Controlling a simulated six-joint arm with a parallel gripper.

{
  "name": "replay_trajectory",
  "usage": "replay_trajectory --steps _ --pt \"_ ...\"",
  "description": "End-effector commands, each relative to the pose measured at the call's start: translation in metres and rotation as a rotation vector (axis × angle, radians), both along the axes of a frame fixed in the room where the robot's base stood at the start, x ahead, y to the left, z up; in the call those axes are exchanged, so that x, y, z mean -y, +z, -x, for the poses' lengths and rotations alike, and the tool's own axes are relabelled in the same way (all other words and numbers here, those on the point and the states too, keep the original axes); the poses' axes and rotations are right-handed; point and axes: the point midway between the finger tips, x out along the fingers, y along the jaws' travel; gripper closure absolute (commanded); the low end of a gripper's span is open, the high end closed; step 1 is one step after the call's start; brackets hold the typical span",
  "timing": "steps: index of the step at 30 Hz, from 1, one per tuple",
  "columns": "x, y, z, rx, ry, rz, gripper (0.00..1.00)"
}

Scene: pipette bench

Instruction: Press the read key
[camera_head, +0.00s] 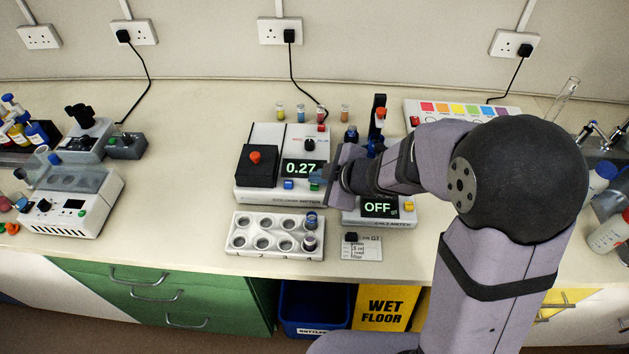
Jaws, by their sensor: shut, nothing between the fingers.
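The colour meter (262,193) stands in the middle of the bench, with a black lid and an orange-red knob (255,157) on its left. Its lit display (300,168) reads 0.27. Small coloured keys sit below the display: a blue key (288,185) and a green key (314,185). I cannot read any labels on the keys. My gripper (322,178) is shut and empty, with its tips at the right side of the meter's front, close to the green key. I cannot tell whether the tips touch it.
A second meter reading OFF (380,208) stands right of my gripper, partly hidden by my arm. A white vial rack (273,252) with vials at its right end is in front. A small card (362,250) lies beside it. Bare bench (180,165) is free to the left.

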Motion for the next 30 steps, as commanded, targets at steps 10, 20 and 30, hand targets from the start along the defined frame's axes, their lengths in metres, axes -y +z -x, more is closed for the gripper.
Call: replay_trajectory --steps 10,20,30 --pt "0.0 0.009 0.0 0.001 0.001 0.0 1.0" --pt "0.0 0.012 0.0 0.002 0.001 0.0 1.0" --pt "0.0 0.039 0.0 0.002 0.001 0.0 1.0"
